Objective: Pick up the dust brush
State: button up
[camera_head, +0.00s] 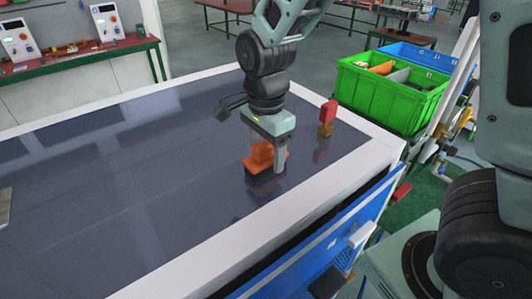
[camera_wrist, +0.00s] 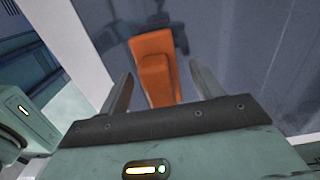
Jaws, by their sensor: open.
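The dust brush is most likely the orange object (camera_head: 263,157) on the dark glossy tabletop, with an orange upper part and a dark underside. My gripper (camera_head: 265,160) points down over it with its fingers on either side. In the wrist view the orange object (camera_wrist: 155,65) shows between the two open fingers of my gripper (camera_wrist: 162,90), nearer the left one in its upper part. I cannot tell whether a finger touches it. Part of it is hidden behind a finger and the gripper body.
A red and yellow object (camera_head: 327,118) stands upright behind to the right. A green crate (camera_head: 385,104) with items and a blue crate (camera_head: 420,57) are beyond the table's white edge (camera_head: 375,160). The tabletop (camera_head: 120,170) to the left is mostly clear.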

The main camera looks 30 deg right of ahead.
aim_at(266, 143)
jog(key=shift+f, duration=0.2)
jog(key=c, duration=1.1)
notch_tip(266, 143, up, 10)
jog(key=shift+f+b, duration=0.1)
jog(key=shift+b, duration=0.95)
jog(key=shift+o, duration=0.8)
jog(key=shift+c, duration=0.2)
